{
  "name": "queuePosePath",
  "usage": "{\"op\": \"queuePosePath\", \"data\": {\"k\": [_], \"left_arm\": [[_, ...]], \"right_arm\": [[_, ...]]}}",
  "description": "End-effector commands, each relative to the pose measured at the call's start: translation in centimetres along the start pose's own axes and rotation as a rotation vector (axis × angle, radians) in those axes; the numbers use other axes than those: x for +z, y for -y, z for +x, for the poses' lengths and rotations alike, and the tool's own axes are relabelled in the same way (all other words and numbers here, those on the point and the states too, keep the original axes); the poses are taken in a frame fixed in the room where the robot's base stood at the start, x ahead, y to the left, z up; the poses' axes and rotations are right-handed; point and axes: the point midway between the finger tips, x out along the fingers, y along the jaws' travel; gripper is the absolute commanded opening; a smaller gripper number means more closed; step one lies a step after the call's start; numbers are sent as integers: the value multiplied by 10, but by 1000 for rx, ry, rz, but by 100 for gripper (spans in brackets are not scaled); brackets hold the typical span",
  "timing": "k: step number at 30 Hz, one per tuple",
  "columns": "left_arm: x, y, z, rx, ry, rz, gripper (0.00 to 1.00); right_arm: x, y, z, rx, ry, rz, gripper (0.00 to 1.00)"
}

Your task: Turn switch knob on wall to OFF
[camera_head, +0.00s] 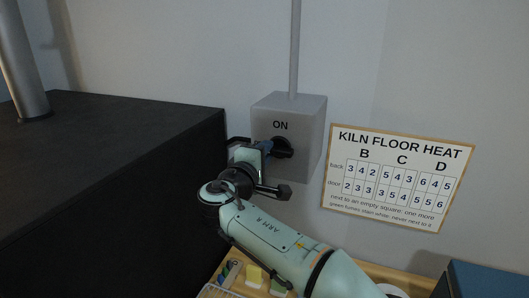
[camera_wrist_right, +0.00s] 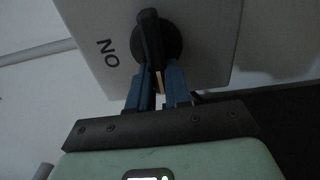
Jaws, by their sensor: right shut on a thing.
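The switch is a grey box (camera_head: 290,120) on the wall, with "ON" printed above a round black knob (camera_head: 284,147). The knob's bar lies roughly crosswise to the direction of the "ON" mark. In the right wrist view the knob (camera_wrist_right: 150,35) shows up close, with "ON" to its left. My right gripper (camera_head: 266,149) is at the knob, its blue fingers on either side of the bar's near end, shut on it. The fingers (camera_wrist_right: 159,88) partly cover that end. No "OFF" mark shows. My left gripper is not in view.
A large black block (camera_head: 110,150) stands close on the left, with a metal pipe (camera_head: 24,70) on top. A "KILN FLOOR HEAT" sign (camera_head: 398,175) hangs right of the box. Below are a wooden table (camera_head: 405,278) with small items and a blue box (camera_head: 485,280).

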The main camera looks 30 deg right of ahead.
Motion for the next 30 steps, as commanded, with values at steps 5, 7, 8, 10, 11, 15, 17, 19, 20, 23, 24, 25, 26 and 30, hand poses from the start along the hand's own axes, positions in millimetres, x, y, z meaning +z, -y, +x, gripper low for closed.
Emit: {"op": "queuePosePath", "data": {"k": [5,7,8,10,11,15,17,19,20,23,24,25,26,30], "left_arm": [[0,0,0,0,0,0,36],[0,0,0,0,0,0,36],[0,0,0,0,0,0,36],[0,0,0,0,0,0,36],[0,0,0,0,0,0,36],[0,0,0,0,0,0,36],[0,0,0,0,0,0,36],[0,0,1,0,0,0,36],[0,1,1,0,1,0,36],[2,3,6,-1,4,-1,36],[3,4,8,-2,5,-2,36],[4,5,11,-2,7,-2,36],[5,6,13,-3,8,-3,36],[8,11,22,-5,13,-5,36]], "right_arm": [[1,-3,1,6,2,-3,0],[1,-3,1,6,2,-3,0],[1,-3,1,6,2,-3,28],[1,-2,1,5,2,-2,44],[1,-2,1,5,2,-2,44],[1,-1,1,3,1,-2,44],[1,-1,0,3,1,-2,44],[0,-1,-1,2,0,-1,44],[0,0,-3,2,0,-1,44],[0,1,-13,1,-2,-2,44],[-1,2,-19,1,-3,-2,44],[0,2,-25,1,-3,-2,44],[0,2,-31,1,-4,-1,44],[0,2,-64,1,-5,-1,44]]}}
